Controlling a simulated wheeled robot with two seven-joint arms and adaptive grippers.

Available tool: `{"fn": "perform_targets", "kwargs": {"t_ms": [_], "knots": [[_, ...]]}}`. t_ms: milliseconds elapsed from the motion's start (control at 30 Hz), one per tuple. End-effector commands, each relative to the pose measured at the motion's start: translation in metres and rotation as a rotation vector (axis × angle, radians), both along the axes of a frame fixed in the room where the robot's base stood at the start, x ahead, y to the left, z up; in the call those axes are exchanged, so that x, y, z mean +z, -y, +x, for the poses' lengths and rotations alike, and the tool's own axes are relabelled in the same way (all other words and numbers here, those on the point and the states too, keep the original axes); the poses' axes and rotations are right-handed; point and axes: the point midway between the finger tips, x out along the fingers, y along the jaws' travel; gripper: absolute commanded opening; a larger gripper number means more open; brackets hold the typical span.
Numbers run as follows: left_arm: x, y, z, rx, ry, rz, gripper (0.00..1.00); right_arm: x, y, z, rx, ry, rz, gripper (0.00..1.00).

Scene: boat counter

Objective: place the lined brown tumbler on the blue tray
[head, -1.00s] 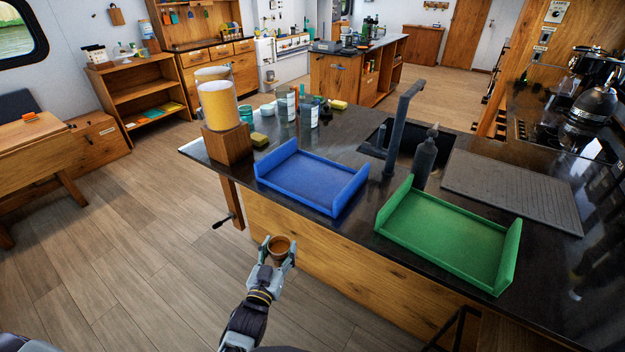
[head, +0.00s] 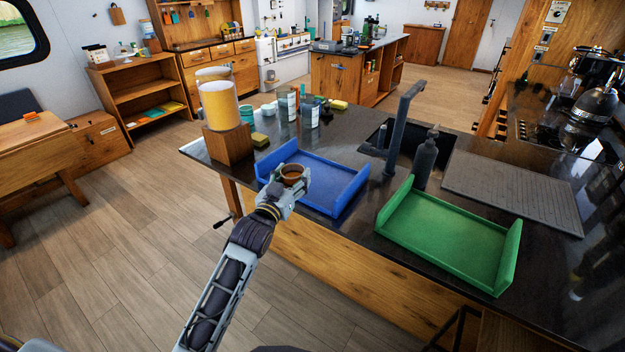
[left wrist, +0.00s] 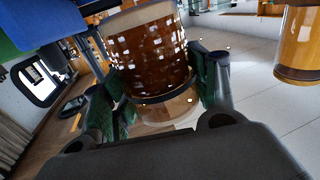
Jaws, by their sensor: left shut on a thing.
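The brown tumbler (head: 292,171) is held upright in my left gripper (head: 289,184), with its open top facing up. In the left wrist view the tumbler (left wrist: 150,55) shows a patterned brown side and a clear base, with the gripper's fingers (left wrist: 158,90) closed on both sides of it. The blue tray (head: 326,183) lies on the dark counter. In the head view the tumbler overlaps the tray's left front part; the gap in height between them is hard to tell. My right gripper is not in view.
A green tray (head: 450,230) lies to the right on the counter (head: 365,225). A black faucet (head: 398,125) and a dark bottle (head: 425,160) stand behind the trays. A yellow container on a wooden block (head: 228,145), a sponge (head: 260,139) and several cups and jars stand at the back left.

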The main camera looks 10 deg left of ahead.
Motion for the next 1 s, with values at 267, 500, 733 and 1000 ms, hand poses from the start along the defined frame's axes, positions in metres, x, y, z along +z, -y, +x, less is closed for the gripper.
{"fn": "perform_targets", "kwargs": {"t_ms": [267, 500, 733, 1000], "knots": [[0.053, 0.006, 0.023, -0.040, 0.008, 0.007, 0.18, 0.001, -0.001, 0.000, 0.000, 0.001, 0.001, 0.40], [0.090, 0.010, 0.041, -0.069, 0.006, 0.016, 0.18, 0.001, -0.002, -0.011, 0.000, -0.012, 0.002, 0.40], [0.114, 0.009, 0.060, -0.089, -0.002, 0.025, 0.18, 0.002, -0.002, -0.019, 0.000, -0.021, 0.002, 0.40], [0.119, 0.000, 0.087, -0.095, -0.007, 0.028, 0.18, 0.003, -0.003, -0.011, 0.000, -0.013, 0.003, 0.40]]}}
